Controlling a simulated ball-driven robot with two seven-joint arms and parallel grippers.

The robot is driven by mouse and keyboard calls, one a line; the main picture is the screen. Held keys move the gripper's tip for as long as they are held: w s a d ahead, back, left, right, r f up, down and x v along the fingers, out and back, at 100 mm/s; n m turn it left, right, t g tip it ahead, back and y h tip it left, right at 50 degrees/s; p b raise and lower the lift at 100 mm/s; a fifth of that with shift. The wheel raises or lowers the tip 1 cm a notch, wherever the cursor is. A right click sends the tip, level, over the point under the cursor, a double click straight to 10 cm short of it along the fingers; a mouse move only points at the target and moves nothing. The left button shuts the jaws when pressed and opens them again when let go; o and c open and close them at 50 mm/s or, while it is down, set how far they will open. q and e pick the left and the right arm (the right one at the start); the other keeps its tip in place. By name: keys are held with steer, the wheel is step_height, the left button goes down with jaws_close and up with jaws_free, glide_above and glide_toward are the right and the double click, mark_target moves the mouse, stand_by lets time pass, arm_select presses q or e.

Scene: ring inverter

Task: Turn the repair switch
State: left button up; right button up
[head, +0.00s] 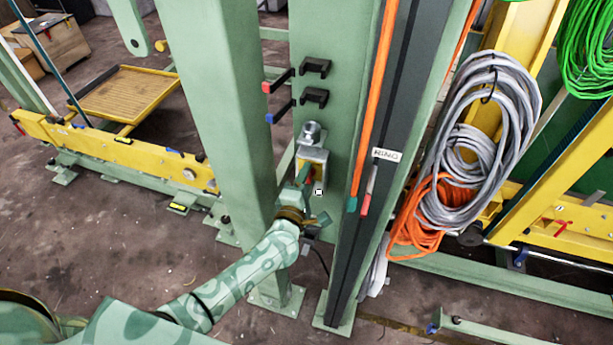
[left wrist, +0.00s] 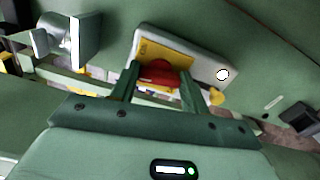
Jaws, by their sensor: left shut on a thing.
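The repair switch is a red knob (left wrist: 158,71) on a yellow plate (left wrist: 171,52) in the left wrist view. The plate sits on a grey switch box (left wrist: 203,64), which looks tilted in that view. The box (head: 314,157) also shows on the green column in the head view, with a small white round spot at its lower right. My left gripper (head: 304,177) is at the box, its fingers pointing up to it. In the left wrist view my left gripper (left wrist: 159,84) is shut on the red knob, one finger on each side. My right gripper is in neither view.
Above the box, two black brackets (head: 315,67) and red- and blue-tipped bars stick out of the column. A green post (head: 218,90) stands close on the left. Right are a dark rail (head: 400,130), an orange strip and hanging grey cables (head: 490,130).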

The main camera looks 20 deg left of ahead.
arm_select(q)
steer(key=shift+m+p, duration=0.3)
steer(key=shift+m, duration=0.6)
steer(key=shift+f, duration=0.1)
steer(key=o, duration=1)
steer(key=s, duration=1.6)
steer(key=shift+s+a, duration=0.2)
steer(key=shift+a, duration=0.05)
